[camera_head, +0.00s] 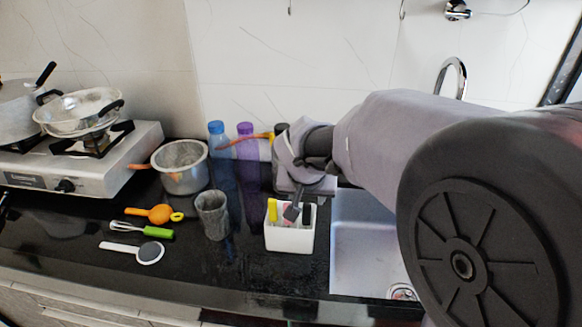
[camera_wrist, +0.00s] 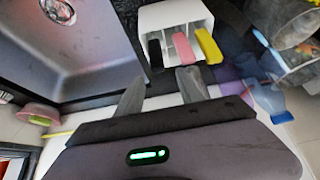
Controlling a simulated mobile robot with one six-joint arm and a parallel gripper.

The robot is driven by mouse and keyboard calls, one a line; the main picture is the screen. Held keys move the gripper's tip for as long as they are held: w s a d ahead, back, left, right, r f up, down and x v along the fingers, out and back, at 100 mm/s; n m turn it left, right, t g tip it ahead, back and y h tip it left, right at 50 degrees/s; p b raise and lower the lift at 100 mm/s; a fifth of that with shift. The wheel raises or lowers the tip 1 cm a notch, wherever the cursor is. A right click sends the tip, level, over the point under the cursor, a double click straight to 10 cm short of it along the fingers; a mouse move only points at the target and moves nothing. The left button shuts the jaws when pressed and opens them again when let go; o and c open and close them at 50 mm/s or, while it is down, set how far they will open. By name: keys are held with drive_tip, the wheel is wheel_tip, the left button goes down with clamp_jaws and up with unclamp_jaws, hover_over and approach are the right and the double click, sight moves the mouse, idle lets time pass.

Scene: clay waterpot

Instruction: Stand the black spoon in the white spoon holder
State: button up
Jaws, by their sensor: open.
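The white spoon holder (camera_head: 290,241) stands on the black counter left of the sink. In the wrist view the holder (camera_wrist: 176,15) shows divided compartments. A yellow handle (camera_head: 272,209) and a pink handle (camera_wrist: 184,48) stand in it. The black spoon (camera_wrist: 155,54) shows as a short dark handle in the holder's compartment beside the pink one; its lower part is hidden. My gripper (camera_wrist: 163,78) is open just above the holder, its fingers apart on either side of the black handle's line. In the head view my gripper (camera_head: 292,212) hides part of the holder's opening.
A grey cup (camera_head: 212,215) and blue (camera_head: 221,160) and purple bottles (camera_head: 247,165) stand left of the holder. The sink (camera_head: 362,240) is right.

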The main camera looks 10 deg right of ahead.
drive_tip(key=p+v, duration=0.7)
drive_tip(key=v, duration=1)
drive_tip(key=shift+r, duration=0.15)
drive_tip(key=shift+s+a, duration=0.1)
